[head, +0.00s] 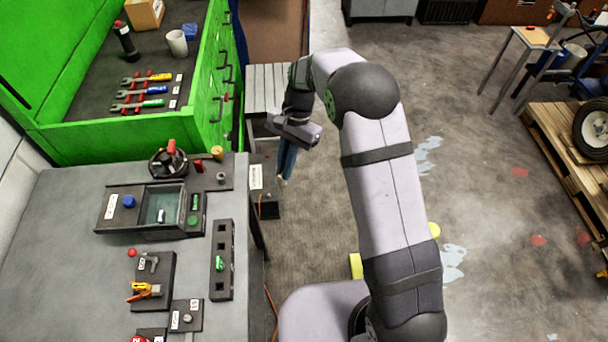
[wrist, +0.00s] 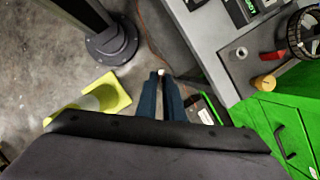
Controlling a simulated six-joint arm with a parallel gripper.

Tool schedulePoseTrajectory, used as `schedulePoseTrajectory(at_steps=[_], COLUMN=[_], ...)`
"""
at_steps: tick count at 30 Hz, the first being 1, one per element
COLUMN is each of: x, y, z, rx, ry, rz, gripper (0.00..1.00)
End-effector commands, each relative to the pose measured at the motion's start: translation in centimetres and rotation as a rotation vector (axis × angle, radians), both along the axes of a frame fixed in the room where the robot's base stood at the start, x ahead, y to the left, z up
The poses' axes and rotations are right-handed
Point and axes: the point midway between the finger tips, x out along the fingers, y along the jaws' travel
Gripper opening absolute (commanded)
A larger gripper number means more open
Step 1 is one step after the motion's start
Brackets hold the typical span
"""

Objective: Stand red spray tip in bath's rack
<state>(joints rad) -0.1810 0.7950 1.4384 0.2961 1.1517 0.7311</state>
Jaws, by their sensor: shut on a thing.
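My gripper (head: 282,178) hangs in the air to the right of the bench, its blue fingers pointing down. In the wrist view the fingers (wrist: 161,77) are close together on a small pale piece (wrist: 161,72). Its red colour does not show, so I cannot tell whether it is the red spray tip. The bath (head: 176,190) is a dark-rimmed tank with teal liquid and a small white object inside, left of my gripper. A dark strip (head: 193,229) with green pieces runs along its right side; it may be the rack.
A slotted black block (head: 222,288) holding a green piece stands on the grey bench (head: 60,255). A handwheel (head: 160,165) is behind the bath. A green drawer cabinet (head: 205,95) stands behind. A yellow-based cone (wrist: 115,92) is on the floor.

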Motion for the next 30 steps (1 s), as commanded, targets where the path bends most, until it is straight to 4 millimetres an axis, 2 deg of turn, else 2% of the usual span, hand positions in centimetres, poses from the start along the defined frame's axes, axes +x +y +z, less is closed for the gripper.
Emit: schedulePoseTrajectory(at_steps=[1, 7, 15, 21, 30], x=[0.3, 1.2, 0.7, -0.3, -2.0], y=[1.8, 8.5, 16.9, 21.7, 27.2], z=[0.4, 1.4, 3.0, 4.0, 5.4], rx=[0.002, 0.002, 0.003, 0.003, 0.002], ry=[0.000, -0.001, -0.001, -0.001, -0.002], rz=[-0.073, -0.390, -0.757, -0.962, -1.186], gripper=[0.00, 0.00, 0.00, 0.00, 0.00])
